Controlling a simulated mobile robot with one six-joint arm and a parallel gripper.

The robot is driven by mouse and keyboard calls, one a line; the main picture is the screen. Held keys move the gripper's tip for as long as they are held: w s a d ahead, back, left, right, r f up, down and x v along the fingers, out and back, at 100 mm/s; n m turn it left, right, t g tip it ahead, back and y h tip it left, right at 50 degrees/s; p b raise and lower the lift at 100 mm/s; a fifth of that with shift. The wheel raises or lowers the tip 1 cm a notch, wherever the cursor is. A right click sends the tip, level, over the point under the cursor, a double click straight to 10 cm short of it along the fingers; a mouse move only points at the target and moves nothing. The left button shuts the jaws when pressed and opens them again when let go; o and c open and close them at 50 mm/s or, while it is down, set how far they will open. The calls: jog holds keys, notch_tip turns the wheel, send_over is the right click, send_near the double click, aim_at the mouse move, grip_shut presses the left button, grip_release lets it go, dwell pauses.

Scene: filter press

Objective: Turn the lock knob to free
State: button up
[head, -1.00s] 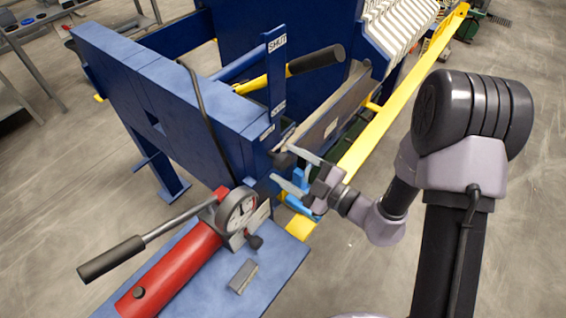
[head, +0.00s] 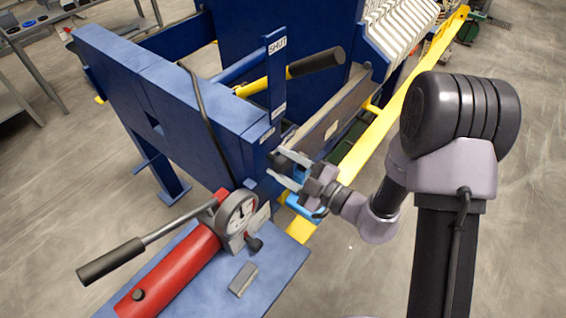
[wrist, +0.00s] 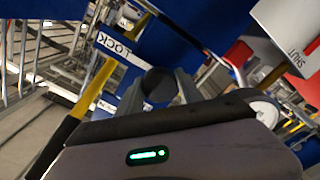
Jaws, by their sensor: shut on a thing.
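The lock knob (wrist: 159,86) is a dark round knob on the blue frame of the press, beside a white label reading LOCK (wrist: 114,45) in the wrist view. My gripper (head: 279,170) is at the blue frame's right end in the head view, its fingers closed around the knob. In the wrist view the fingers (wrist: 160,92) show on both sides of the knob. The knob is mostly hidden by the fingers in the head view, and which way it is turned cannot be told.
A red pump cylinder (head: 175,268) with a gauge (head: 238,213) and long lever stands on a blue plate, lower left. A black-handled yellow lever (head: 317,62) and a post labelled SHUT (head: 277,48) rise above the frame. A yellow rail (head: 390,120) runs behind my gripper.

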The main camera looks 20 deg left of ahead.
jog(key=n+p, duration=0.1)
jog(key=n, duration=0.7)
jog(key=shift+f+n, duration=0.1)
jog(key=shift+n, duration=0.3)
jog(key=n+b, duration=0.1)
jog(key=n, duration=0.4)
jog(key=shift+f+b, duration=0.1)
jog(key=shift+b, duration=0.3)
jog(key=shift+n+b, duration=0.65)
jog(key=shift+n, duration=1.45)
jog(key=o, duration=1.4)
jog(key=shift+d, duration=0.1)
